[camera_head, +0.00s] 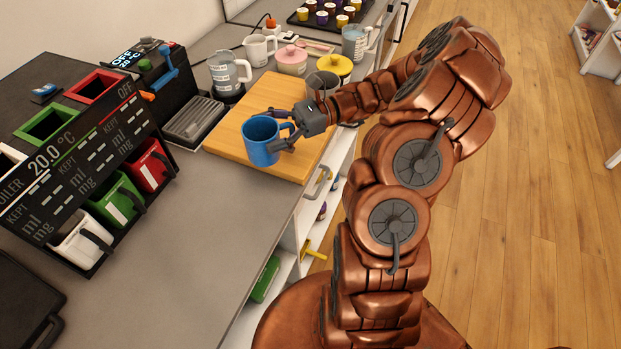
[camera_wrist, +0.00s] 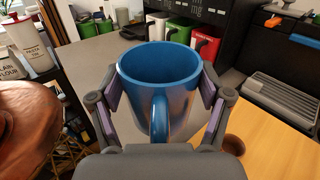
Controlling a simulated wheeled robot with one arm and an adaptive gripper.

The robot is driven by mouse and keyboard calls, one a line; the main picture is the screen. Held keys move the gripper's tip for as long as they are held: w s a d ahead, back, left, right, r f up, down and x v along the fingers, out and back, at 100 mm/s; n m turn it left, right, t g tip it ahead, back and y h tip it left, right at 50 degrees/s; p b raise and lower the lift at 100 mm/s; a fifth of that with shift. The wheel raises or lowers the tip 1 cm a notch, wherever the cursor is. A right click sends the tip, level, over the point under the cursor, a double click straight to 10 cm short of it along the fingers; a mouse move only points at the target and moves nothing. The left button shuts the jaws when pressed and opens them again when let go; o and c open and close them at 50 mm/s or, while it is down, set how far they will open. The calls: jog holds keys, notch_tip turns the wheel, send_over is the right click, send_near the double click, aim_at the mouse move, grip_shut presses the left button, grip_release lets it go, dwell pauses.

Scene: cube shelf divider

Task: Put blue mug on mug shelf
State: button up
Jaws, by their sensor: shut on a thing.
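The blue mug (camera_head: 261,141) is upright at the left front edge of the wooden board (camera_head: 229,136) on the counter. My gripper (camera_head: 283,129) reaches it from the right and is shut on it. In the wrist view the blue mug (camera_wrist: 159,88) sits between the two fingers of my gripper (camera_wrist: 159,103), with its handle toward my palm. I cannot tell whether its base touches the board. Open shelves (camera_head: 288,237) show under the counter edge; I cannot tell which of them is the mug shelf.
A grey glass (camera_head: 322,84), a yellow-lidded pot (camera_head: 336,68), a pink-lidded pot (camera_head: 291,61), a white mug (camera_head: 259,49) and measuring jugs stand behind. A black machine with coloured bins (camera_head: 117,198) is at the left. The front counter (camera_head: 203,262) is clear.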

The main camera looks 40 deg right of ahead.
jog(key=s+d+f+n+g+b, duration=0.1)
jog(key=s+d+f+g+b, duration=0.1)
jog(key=s+d+f+b, duration=0.65)
jog(key=s+d+f+m+t+h+b, duration=0.1)
jog(key=s+f+m+t+b, duration=0.15)
jog(key=f+b, duration=0.8)
jog(key=s+d+f+m+t+b, duration=0.15)
jog(key=f+t+b, duration=0.4)
jog(key=f, duration=0.85)
jog(key=w+f+m+t+h+b, duration=0.7)
jog(key=w+f+b, duration=0.5)
jog(key=b, duration=1)
jog(key=w+d+f+b, duration=0.2)
jog(key=w, duration=0.2)
jog(key=w+d+f+b, duration=0.2)
jog(key=w+d, duration=0.1)
jog(key=w, duration=0.2)
jog(key=w+d+f+b, duration=0.2)
jog(key=w+b, duration=0.1)
jog(key=w, duration=0.1)
jog(key=shift+w+d+f, duration=0.1)
jog(key=shift+w+d, duration=0.05)
jog(key=shift+w, duration=0.05)
jog(key=o, duration=1.3)
